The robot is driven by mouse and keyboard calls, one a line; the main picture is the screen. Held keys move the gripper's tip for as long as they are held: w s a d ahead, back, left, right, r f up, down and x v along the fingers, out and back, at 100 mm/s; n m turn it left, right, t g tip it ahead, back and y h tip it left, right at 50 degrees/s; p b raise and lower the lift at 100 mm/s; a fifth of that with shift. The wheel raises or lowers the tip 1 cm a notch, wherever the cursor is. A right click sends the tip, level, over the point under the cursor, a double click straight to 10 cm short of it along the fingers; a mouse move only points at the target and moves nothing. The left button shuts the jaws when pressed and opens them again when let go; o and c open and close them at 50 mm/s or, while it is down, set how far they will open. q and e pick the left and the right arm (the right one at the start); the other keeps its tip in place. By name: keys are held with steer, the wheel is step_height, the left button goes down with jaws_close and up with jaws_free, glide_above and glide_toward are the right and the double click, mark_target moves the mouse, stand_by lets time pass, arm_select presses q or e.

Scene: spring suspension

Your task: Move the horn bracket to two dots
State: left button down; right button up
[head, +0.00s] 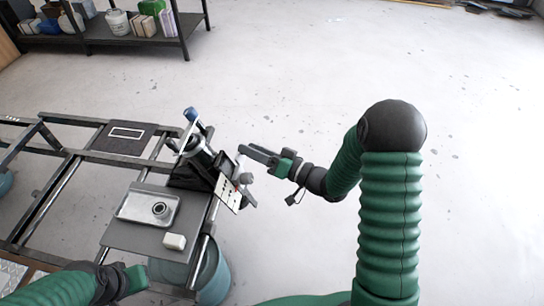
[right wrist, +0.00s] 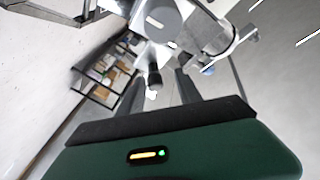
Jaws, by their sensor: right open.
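A mechanism with a blue-knobbed lever (head: 190,115) and a dark base stands on the metal frame. A tilted white plate with dark dots (head: 227,193) hangs on its right side. A small grey knobbed part (head: 246,178) sits beside the plate and is probably the horn bracket; I cannot be sure. How many dots it stands at is too small to tell. My right gripper (head: 246,153) is open and empty, just right of the mechanism. In the right wrist view, the white and grey mechanism (right wrist: 165,25) is beyond its fingers. My left gripper (head: 137,278) is low left; its jaws are unclear.
A grey board (head: 120,236) on the frame holds a metal tray with a round part (head: 135,208) and a small white block (head: 174,241). A blue bin (head: 215,275) stands below. A loaded shelf (head: 100,35) is at the back left. The floor to the right is clear.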

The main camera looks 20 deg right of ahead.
steer(key=p+v, duration=0.1)
steer(key=v, duration=1.4)
steer(key=shift+s, duration=0.15)
steer(key=shift+d+f, duration=0.1)
steer(key=shift+d, duration=0.05)
steer(key=w+d+n+g+y+p, duration=0.3)
steer(key=d+n, duration=0.1)
steer(key=n, duration=0.5)
steer(key=shift+m, duration=0.3)
steer(key=x, duration=1.6)
steer(key=shift+s+a+f+b, duration=0.2)
steer(key=shift+s+b, duration=0.1)
steer(key=shift+a, duration=0.1)
jaws_close()
steer(key=shift+r, duration=0.1)
